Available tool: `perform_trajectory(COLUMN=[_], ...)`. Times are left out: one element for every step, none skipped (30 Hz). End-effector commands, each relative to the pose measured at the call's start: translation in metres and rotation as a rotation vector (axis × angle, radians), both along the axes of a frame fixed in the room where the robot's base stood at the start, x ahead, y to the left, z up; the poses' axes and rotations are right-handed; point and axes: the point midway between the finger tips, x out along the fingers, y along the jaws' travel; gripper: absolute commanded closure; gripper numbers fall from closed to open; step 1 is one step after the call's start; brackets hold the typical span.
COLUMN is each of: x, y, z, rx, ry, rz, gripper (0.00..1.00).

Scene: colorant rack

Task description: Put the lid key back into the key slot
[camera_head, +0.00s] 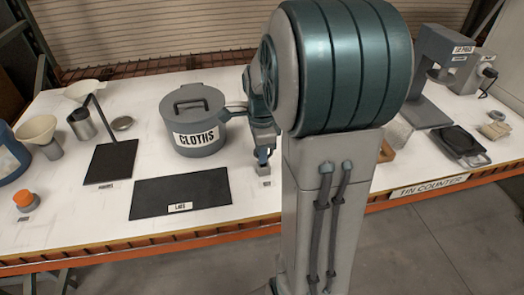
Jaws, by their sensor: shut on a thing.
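My gripper (263,155) is right of the CLOTHS pot, low over the white table and partly behind my own arm. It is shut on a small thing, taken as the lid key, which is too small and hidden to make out. A small label (266,184) lies on the table just below the gripper; its text is too small to read. I cannot make out the key slot itself, or whether the held thing touches the table.
A grey lidded pot marked CLOTHS (200,138) stands close left of my gripper. A black mat marked LIDS (158,196) lies in front of it. My arm hides the table's middle right.

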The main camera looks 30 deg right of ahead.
Motion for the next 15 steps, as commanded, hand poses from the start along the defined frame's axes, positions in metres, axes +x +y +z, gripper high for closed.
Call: perform_trajectory(x=[0.0, 0.0, 0.0, 0.0, 0.0, -0.0001, -0.0001, -0.0001, -0.0001, -0.0001, -0.0001, 0.0, 0.0, 0.0001, 0.0003], y=[0.0, 0.0, 0.0, 0.0, 0.0001, 0.0, 0.0001, 0.0001, 0.0001, 0.0001, 0.0001, 0.0, 0.0001, 0.0001, 0.0], z=[0.0002, 0.0002, 0.0002, 0.0002, 0.0003, 0.0002, 0.0002, 0.0002, 0.0002, 0.0002, 0.0002, 0.0007, 0.0016, 0.003, 0.0059], rx=[0.0, 0.0, 0.0, 0.0, 0.0, 0.0, 0.0, 0.0, 0.0, 0.0, 0.0, 0.0, 0.0, 0.0, 0.0], ry=[0.0, 0.0, 0.0, 0.0, 0.0, 0.0, 0.0, 0.0, 0.0, 0.0, 0.0, 0.0, 0.0, 0.0, 0.0], rz=[0.0, 0.0, 0.0, 0.0, 0.0, 0.0, 0.0, 0.0, 0.0, 0.0, 0.0, 0.0, 0.0, 0.0, 0.0], gripper=[1.0, 0.84, 0.73, 0.67, 0.67, 0.67, 0.67, 0.67, 0.67, 0.67, 0.67, 0.67, 0.67, 0.67, 0.67])
